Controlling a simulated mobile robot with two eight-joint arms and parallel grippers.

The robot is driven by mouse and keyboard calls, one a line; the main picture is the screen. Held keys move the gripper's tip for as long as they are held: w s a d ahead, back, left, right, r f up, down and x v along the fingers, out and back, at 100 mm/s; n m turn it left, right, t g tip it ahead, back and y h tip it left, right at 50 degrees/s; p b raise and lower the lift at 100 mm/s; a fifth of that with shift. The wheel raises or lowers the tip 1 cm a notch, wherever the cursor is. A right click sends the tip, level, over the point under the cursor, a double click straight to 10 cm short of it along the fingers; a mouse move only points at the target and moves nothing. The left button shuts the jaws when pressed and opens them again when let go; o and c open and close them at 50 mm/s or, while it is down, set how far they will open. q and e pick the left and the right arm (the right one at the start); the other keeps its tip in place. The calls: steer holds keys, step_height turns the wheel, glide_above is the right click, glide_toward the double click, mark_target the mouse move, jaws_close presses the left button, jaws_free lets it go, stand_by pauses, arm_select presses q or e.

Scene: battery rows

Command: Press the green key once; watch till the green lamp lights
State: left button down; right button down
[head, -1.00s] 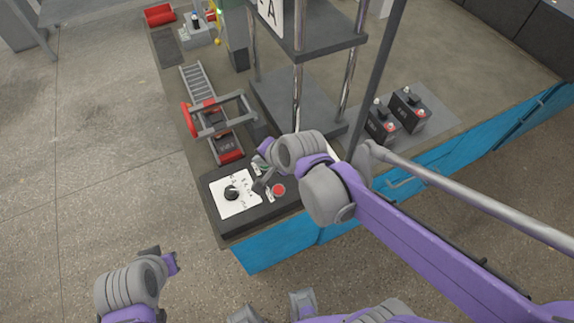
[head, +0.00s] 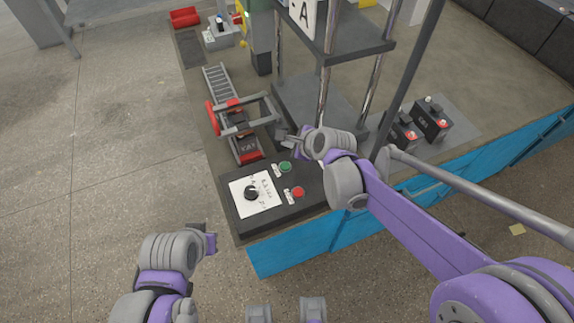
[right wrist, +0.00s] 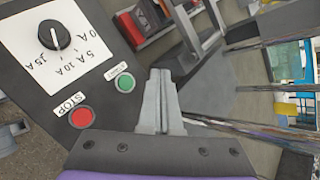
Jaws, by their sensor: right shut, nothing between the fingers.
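The green key (head: 285,167) is a round button on the dark control panel (head: 240,218), beside a small label. In the right wrist view the green key (right wrist: 125,83) shows uncovered, left of the fingertips. My right gripper (head: 281,139) is shut and empty, beyond the key in the head view and apart from it. Its closed fingers (right wrist: 160,75) fill the middle of the right wrist view. My left gripper (head: 211,243) is off the near left side of the bench; its jaw state is unclear. I cannot make out a lit green lamp.
A red STOP button (head: 298,192) and a black dial (head: 251,193) on a white plate share the panel. A battery in a red-ended cradle (head: 247,148) lies behind it. Metal posts and shelves (head: 320,95) stand close to the right gripper. Two batteries (head: 431,121) stand right.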

mark_target(288, 168)
step_height(288, 168, down, 9)
steer(key=b, duration=0.6)
steer(key=shift+r, duration=0.1)
stand_by(1.9)
steer(key=shift+f+b, duration=0.4)
steer(key=shift+b, duration=0.1)
steer(key=shift+f+b, duration=0.3)
steer(key=shift+f, duration=0.15)
steer(key=shift+r, duration=0.1)
stand_by(0.5)
steer(key=shift+r+p, duration=0.6)
steer(key=shift+r, duration=0.15)
